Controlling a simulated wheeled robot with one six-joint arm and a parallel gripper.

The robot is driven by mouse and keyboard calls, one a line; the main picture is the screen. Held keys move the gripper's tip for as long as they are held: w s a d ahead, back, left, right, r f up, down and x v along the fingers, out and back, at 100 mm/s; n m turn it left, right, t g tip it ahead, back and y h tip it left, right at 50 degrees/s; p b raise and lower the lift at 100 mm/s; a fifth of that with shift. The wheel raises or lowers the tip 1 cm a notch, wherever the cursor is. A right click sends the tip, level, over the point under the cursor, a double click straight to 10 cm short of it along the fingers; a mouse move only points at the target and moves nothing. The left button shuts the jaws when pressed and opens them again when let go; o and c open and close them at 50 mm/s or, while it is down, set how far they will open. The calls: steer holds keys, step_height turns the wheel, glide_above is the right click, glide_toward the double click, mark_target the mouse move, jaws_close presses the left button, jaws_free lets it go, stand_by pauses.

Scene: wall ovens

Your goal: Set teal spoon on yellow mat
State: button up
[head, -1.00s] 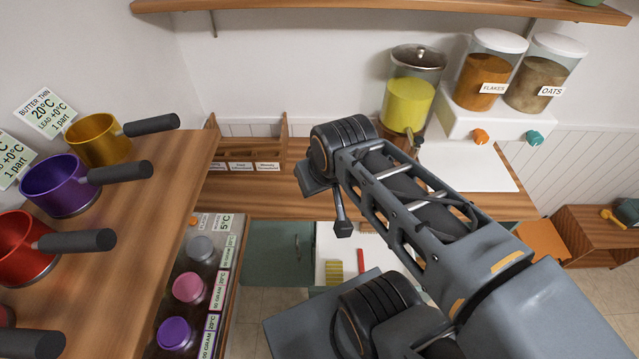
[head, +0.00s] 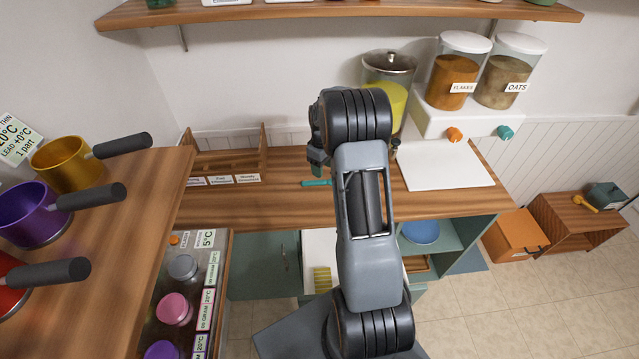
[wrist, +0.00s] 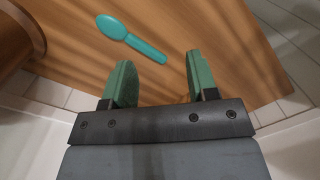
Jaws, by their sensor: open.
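The teal spoon (wrist: 140,45) lies on the wooden counter in the wrist view, with its bowl to the upper left and its handle end between the tip directions of my fingers. It also shows in the head view as a small teal strip (head: 316,182). My gripper (wrist: 158,65) is open and empty, with green fingers apart above the counter. In the head view my gripper (head: 317,160) is mostly hidden behind my wrist. A yellow striped flat piece (head: 322,280) lies on a low white surface; I cannot tell whether it is the yellow mat.
A wooden rack (head: 225,165) stands left of the spoon, and a white board (head: 445,165) lies to the right. A glass pot (head: 392,90) and a dispenser (head: 462,120) stand behind. Pots (head: 68,165) sit on the left shelf.

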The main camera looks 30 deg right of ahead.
step_height(320, 180, down, 2)
steer(key=w+d+n, duration=0.2)
steer(key=w, duration=0.1)
steer(key=n+b, duration=0.4)
steer(key=n, duration=0.2)
glide_above(322, 181)
steer(key=shift+t, duration=0.4)
step_height(322, 181, down, 6)
steer(key=shift+s+r, duration=0.1)
steer(key=shift+r, duration=0.05)
steer(key=shift+f+b, duration=1.1)
steer(key=shift+f, duration=2)
steer(key=shift+r, duration=0.1)
jaws_close()
steer(key=shift+r, duration=0.1)
